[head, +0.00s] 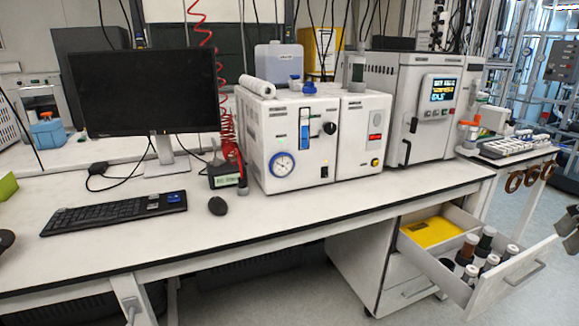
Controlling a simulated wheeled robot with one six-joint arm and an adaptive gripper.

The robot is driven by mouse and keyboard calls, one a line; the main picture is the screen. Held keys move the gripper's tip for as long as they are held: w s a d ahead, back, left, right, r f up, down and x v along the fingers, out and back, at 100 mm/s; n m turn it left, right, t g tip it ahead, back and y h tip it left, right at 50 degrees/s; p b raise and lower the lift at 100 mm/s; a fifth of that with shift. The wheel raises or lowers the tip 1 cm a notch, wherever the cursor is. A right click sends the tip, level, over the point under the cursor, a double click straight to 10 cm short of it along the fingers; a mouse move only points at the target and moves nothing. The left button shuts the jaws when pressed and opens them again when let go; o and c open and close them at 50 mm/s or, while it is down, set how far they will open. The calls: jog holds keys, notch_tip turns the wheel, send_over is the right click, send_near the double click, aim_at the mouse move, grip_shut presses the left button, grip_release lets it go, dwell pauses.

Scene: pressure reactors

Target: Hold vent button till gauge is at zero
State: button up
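A round gauge (282,165) with a blue rim and white face sits low on the front of a white bench unit (262,123). Its needle is too small to read. A small yellow button (375,162) with a dark surround is at the lower right of the adjoining white panel (358,132). A black knob (329,128) and a small dark switch (325,171) are also on the front. No label shows clearly enough to tell which control is the vent button. I cannot make out my gripper in this view.
The bench top (300,215) is clear in front of the unit. An open drawer (517,280) with several bottles juts out at the lower right. A larger instrument (408,75) with a lit screen stands to the right.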

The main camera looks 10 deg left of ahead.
grip_shut()
dwell(1.4)
